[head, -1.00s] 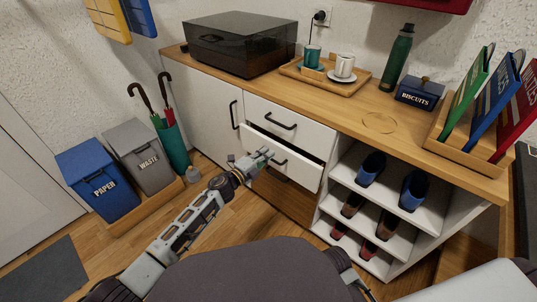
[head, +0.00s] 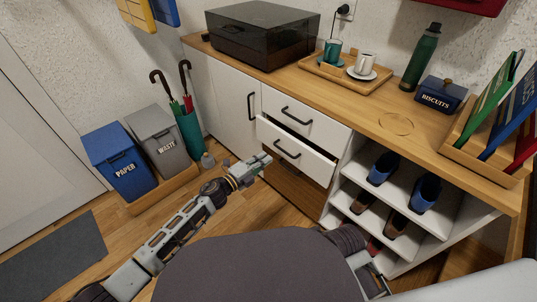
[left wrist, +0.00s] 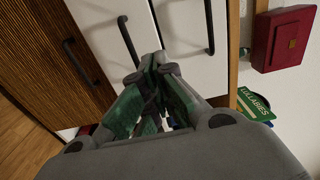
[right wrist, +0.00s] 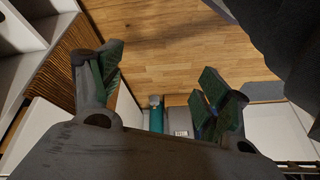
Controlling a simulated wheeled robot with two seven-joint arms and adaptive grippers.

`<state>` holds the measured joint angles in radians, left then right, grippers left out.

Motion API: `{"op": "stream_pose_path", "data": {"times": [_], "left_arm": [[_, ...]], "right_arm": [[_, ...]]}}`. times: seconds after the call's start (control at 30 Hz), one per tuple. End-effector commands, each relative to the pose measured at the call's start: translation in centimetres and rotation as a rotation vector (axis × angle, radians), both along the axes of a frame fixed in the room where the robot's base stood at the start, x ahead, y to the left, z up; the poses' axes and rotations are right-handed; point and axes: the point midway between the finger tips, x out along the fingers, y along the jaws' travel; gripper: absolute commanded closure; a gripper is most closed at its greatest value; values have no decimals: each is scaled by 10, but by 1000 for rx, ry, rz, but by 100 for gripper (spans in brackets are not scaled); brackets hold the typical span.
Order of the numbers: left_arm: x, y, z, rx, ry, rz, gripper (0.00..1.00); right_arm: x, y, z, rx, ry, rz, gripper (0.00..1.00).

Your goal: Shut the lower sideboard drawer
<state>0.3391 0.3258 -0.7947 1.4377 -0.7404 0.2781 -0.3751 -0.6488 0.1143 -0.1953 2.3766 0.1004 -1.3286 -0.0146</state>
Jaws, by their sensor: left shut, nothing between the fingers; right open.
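The lower sideboard drawer (head: 312,164) is white with a black bar handle (head: 287,150). It stands a little open; its front juts out below the upper drawer (head: 318,128), with a dark gap along its top. My left gripper (head: 267,160) is shut and empty, its tips close to the drawer front, just left of and below the handle. In the left wrist view the shut fingertips (left wrist: 157,58) are in front of a white drawer front beside a black handle (left wrist: 128,40); I cannot tell whether they touch. My right gripper (right wrist: 165,85) is open and empty, away from the drawer.
Open shelves with shoes (head: 381,168) are right of the drawer. The sideboard top (head: 365,102) carries a tray (head: 322,70), a green bottle (head: 420,58) and a biscuit box (head: 440,95). Blue and grey bins (head: 118,165) stand left.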

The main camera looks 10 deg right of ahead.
Motion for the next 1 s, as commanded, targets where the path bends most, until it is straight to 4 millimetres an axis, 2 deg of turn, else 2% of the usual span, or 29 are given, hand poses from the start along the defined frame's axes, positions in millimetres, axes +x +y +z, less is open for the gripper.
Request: {"op": "stream_pose_path", "data": {"times": [0.47,0.77,1.0], "left_arm": [[-5,6,0,0,0,-1,100],[-5,9,4,-45,44,51,100],[-6,28,10,-179,196,221,100]], "right_arm": [[-1,-2,4,-8,7,0,24],[1,-4,2,-19,2,-1,62],[10,-12,-2,-55,-21,-8,93]]}}
